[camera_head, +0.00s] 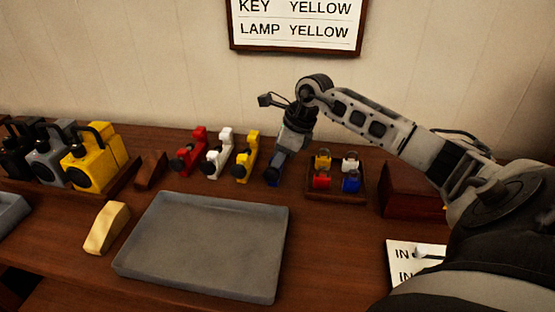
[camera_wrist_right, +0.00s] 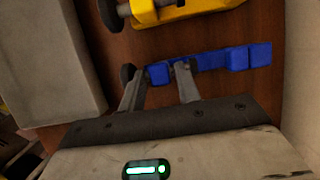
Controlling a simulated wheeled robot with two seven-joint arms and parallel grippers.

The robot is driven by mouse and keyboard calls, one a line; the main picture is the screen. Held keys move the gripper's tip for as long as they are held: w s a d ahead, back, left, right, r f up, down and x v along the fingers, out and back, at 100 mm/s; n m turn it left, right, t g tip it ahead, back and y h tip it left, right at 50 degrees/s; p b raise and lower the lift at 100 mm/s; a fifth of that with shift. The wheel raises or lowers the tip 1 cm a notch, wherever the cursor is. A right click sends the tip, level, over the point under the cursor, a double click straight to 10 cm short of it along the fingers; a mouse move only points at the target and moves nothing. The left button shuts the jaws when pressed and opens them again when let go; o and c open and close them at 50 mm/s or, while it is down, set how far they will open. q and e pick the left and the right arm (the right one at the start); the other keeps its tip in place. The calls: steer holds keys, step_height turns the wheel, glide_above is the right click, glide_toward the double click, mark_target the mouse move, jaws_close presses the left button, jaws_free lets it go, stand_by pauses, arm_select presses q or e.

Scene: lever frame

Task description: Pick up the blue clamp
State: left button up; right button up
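The blue clamp (camera_wrist_right: 212,62) lies under my right gripper in the right wrist view, with its long bar running to the right and a dark round knob at its left end. In the head view only a lower part of the clamp (camera_head: 273,176) shows below the gripper. My right gripper (camera_wrist_right: 160,72) has one finger on each side of a blue block near the knob. The block fills most of the gap, and I cannot tell whether the fingers press on it. In the head view my right gripper (camera_head: 284,150) points down at the clamp. My left gripper is not in view.
The yellow clamp (camera_head: 247,157) stands close left of the blue one, then white (camera_head: 219,154) and red (camera_head: 190,152) clamps. A wooden tray of coloured padlocks (camera_head: 336,198) is close right. A grey tray (camera_head: 205,245) lies in front. The wall is behind.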

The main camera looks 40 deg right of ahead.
jaws_close()
steer(key=shift+r, duration=0.1)
